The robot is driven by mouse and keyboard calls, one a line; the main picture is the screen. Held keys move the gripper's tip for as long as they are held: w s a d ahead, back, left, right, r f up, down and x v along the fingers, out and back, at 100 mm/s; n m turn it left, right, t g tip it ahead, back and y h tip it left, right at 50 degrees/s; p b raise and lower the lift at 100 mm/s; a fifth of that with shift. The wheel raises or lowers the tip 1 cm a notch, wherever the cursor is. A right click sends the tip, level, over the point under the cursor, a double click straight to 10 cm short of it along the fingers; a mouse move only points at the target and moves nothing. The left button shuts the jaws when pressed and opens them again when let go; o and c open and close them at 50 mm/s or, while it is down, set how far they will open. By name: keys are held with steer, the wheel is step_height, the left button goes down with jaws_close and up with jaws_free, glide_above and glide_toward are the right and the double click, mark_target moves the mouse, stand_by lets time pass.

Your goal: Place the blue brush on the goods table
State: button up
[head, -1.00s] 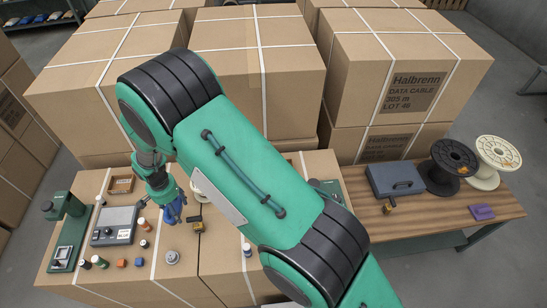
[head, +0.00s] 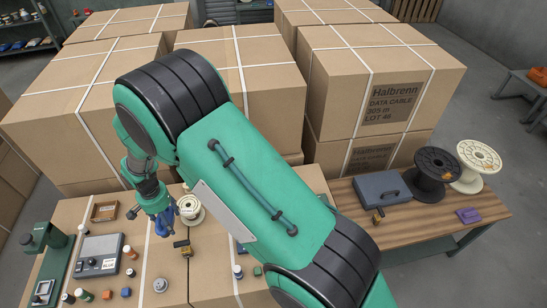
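The blue brush (head: 164,220) shows as a small blue shape at the end of my gripper (head: 158,208), over the strapped cardboard surface at the left. My gripper appears shut on it; the fingers are small and partly merged with the blue, so the exact grasp is hard to see. A wooden-topped table (head: 420,225), which looks like the goods table, stands at the right, well away from my gripper. My green arm crosses the middle and hides part of the surfaces between.
The wooden table carries a grey metal box (head: 382,188), a black spool (head: 432,172), a cream spool (head: 474,166) and a purple item (head: 468,215). Its front right is fairly clear. Below my gripper are a grey device (head: 100,254) and several small items. Tall cartons (head: 375,80) stand behind.

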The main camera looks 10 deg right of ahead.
steer(key=w+d+b, duration=0.1)
steer(key=w+d, duration=0.3)
steer(key=d, duration=0.4)
steer(key=w+d+b, duration=0.1)
steer(key=w+d, duration=0.4)
steer(key=d, duration=0.2)
steer(key=w+d+n+b, duration=0.1)
steer(key=w+d+b, duration=0.2)
steer(key=d, duration=3.6)
steer(key=s+d+b, duration=0.1)
steer(key=s+d, duration=0.4)
steer(key=d, duration=0.5)
steer(key=s+d+n+b, duration=0.15)
steer(key=s+d, duration=0.35)
steer(key=d, duration=0.5)
steer(key=s+d+m+b, duration=0.1)
steer(key=s+d, duration=0.4)
steer(key=d, duration=0.5)
step_height(320, 180, down, 18)
steer(key=shift+w+a+r, duration=0.15)
steer(key=shift+w+a, duration=0.1)
steer(key=shift+w, duration=0.05)
steer(key=shift+n, duration=0.25)
steer(key=shift+f+b, duration=0.8)
steer(key=shift+f, duration=2.35)
